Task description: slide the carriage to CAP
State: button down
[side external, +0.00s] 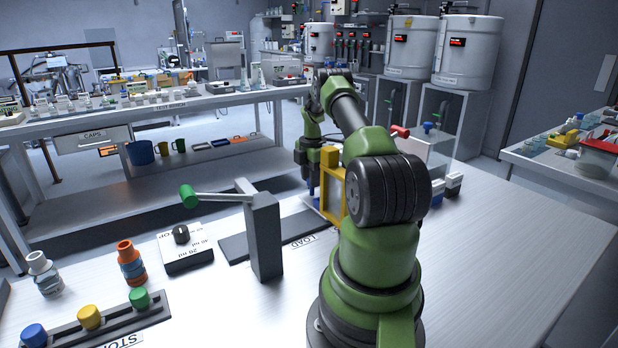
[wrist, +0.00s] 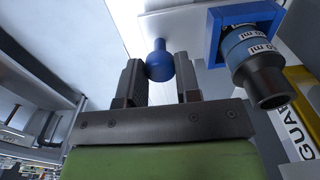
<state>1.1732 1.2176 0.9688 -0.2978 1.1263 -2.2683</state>
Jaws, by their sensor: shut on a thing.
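My gripper (wrist: 160,84) has its two fingers on either side of a blue knob (wrist: 158,60) and is shut on it. To the right in the wrist view is the blue square frame of the carriage (wrist: 214,42), around a bottle (wrist: 254,58) with a blue band, a volume label and a grey end. In the side external view my gripper (side external: 312,180) points down at the rail (side external: 270,236), beside the yellow guard (side external: 331,190). There my arm and the guard hide most of the carriage. The CAP station cannot be made out.
A dial box (side external: 186,258), two loose bottles and a STOP-or-STORE-marked rack (side external: 110,325) with coloured caps stand at the left. A red-handled lever (side external: 399,131) is behind my arm.

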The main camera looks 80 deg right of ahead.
jog(key=shift+s+d, duration=0.2)
jog(key=c, duration=0.8)
grip_release()
jog(key=shift+r, duration=0.1)
notch_tip(320, 180, up, 10)
jog(key=shift+a, duration=0.1)
